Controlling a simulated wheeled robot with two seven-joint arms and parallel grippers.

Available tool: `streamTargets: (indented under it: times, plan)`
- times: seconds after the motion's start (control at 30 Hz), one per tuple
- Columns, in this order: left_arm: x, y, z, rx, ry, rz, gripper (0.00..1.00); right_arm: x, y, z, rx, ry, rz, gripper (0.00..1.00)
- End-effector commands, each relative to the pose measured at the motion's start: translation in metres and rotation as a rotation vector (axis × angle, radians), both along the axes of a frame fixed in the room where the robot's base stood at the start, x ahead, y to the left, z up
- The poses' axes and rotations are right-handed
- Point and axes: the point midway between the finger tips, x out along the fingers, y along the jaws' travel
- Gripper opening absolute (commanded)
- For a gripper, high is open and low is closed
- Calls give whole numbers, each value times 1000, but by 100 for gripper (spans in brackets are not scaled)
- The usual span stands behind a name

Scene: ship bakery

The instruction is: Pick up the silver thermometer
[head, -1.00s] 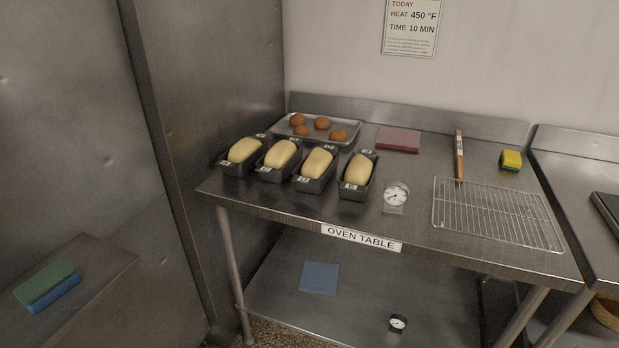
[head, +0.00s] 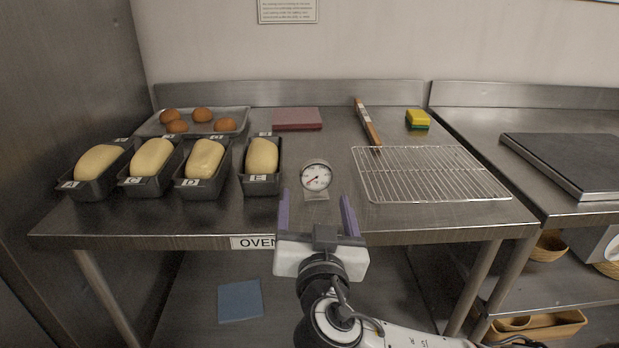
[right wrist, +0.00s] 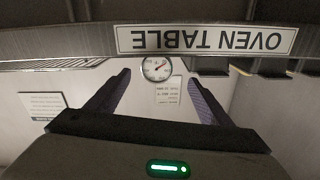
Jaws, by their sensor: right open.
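The silver thermometer (head: 316,177) stands upright on the oven table (head: 280,222), near its front edge, with its round white dial facing me. It also shows in the right wrist view (right wrist: 156,69), which is upside down, just past the table edge and between the fingers. My right gripper (head: 318,212) is in front of the table edge, pointing at the thermometer. Its two purple fingers are spread apart with nothing between them, and they show in the right wrist view (right wrist: 158,92) too. My left gripper is in neither view.
Several loaf tins (head: 261,185) of dough stand left of the thermometer. A wire rack (head: 430,175) lies to its right. Behind are a tray (head: 240,112) of buns, a red cloth (head: 297,119), a wooden-handled tool (head: 366,122) and a sponge (head: 418,120). The table just around the thermometer is clear.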

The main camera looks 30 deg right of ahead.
Motion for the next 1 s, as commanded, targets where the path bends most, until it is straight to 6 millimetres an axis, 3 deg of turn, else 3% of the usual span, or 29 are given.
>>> streamTargets:
  times: [0.6, 0.87, 1.0]
  plan:
    - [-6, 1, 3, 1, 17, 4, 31, 60, -42, 0, -2, 2, 1, 74]
    - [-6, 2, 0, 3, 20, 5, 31, 63, -43, -2, 0, 3, 2, 74]
    - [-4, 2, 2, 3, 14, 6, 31, 63, -43, -2, 0, 3, 2, 55]
